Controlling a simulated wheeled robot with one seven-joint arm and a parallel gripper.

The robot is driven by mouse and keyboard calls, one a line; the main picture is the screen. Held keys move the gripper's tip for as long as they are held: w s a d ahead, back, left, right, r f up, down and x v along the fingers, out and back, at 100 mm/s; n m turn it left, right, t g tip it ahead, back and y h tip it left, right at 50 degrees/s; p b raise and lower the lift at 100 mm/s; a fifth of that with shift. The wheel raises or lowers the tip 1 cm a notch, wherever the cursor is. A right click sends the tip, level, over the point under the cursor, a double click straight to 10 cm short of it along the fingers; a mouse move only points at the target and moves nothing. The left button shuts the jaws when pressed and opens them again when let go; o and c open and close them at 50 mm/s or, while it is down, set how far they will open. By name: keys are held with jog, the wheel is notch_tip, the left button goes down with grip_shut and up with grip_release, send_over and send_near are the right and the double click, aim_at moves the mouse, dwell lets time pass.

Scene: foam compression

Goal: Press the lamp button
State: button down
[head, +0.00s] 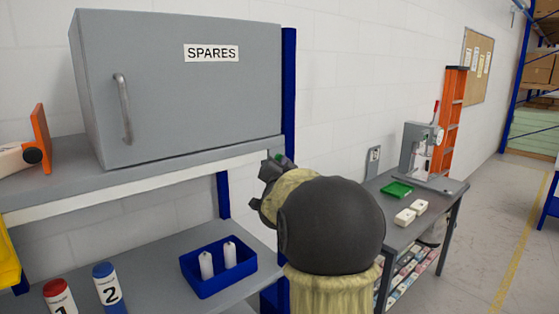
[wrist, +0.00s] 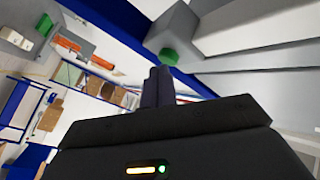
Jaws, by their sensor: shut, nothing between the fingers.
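The lamp button is most likely the green knob (wrist: 168,55) on a small grey box (wrist: 179,32) in the wrist view. My gripper (wrist: 158,72) is shut and empty, and its fingertips point toward the knob, just below it in the picture. I cannot tell whether they touch. In the head view, my gripper (head: 270,163) is beside the blue rack upright (head: 289,85), with a bit of green (head: 285,160) showing right by its tips. My arm hides most of that spot.
A grey SPARES cabinet (head: 190,95) stands on the shelf at left. Below it is a blue bin (head: 212,285) with two white bottles. At right, a bench (head: 444,186) holds a green tray (head: 397,190), white blocks and a press (head: 418,150). Open floor lies farther right.

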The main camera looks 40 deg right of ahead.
jog(key=shift+s, duration=0.15)
jog(key=shift+s+d+b, duration=0.15)
jog(key=shift+s+b, duration=0.9)
jog(key=shift+s, duration=0.4)
jog(key=shift+s+d+b, duration=0.1)
jog(key=shift+s+b, duration=0.95)
jog(key=shift+s, duration=0.35)
